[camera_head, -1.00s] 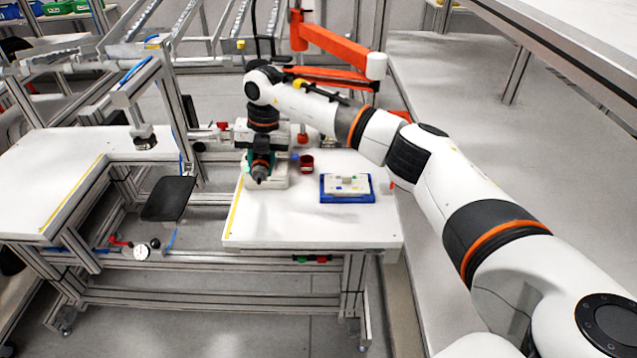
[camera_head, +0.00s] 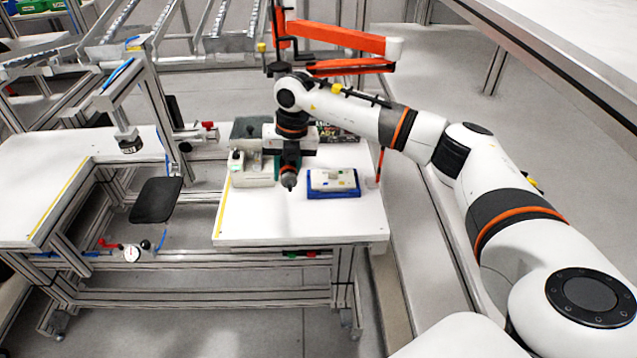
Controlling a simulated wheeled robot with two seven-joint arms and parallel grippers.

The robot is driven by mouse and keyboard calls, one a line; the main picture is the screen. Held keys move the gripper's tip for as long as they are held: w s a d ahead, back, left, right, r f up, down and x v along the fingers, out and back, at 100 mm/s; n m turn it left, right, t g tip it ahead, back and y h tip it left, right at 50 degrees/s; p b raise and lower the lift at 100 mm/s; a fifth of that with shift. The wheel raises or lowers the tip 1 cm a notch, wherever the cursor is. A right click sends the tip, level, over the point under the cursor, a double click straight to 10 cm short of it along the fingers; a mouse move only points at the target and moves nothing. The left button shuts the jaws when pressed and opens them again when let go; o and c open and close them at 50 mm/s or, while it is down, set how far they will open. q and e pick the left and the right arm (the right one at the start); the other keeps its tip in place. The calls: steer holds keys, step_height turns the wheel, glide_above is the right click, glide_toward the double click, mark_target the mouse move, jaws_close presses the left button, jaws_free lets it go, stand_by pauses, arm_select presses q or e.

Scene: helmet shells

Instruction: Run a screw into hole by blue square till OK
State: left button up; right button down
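My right arm reaches in from the right over the small white table. Its gripper (camera_head: 290,155) points down and appears shut on a dark screwdriver with an orange ring (camera_head: 290,172); the fingers are too small to see clearly. The screwdriver's tip hangs just left of a blue tray (camera_head: 333,195), apart from it. On the tray lies a white plate (camera_head: 332,176) with small coloured marks. The blue square, the hole and any screw on the tip are too small to make out. My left gripper is not in view.
A pale holder block (camera_head: 253,178) stands left of the screwdriver. An orange-red jointed arm (camera_head: 340,38) rises behind the table. The table's front part (camera_head: 300,225) is clear. A frame with a black pad (camera_head: 156,199) stands to the left.

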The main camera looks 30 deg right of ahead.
steer(key=s+d, duration=0.6)
steer(key=shift+s, duration=0.3)
steer(key=shift+d+f, duration=0.1)
steer(key=shift+f+b, duration=1.5)
steer(key=shift+f, duration=0.8)
steer(key=shift+f+b, duration=1.4)
steer(key=shift+f, duration=0.7)
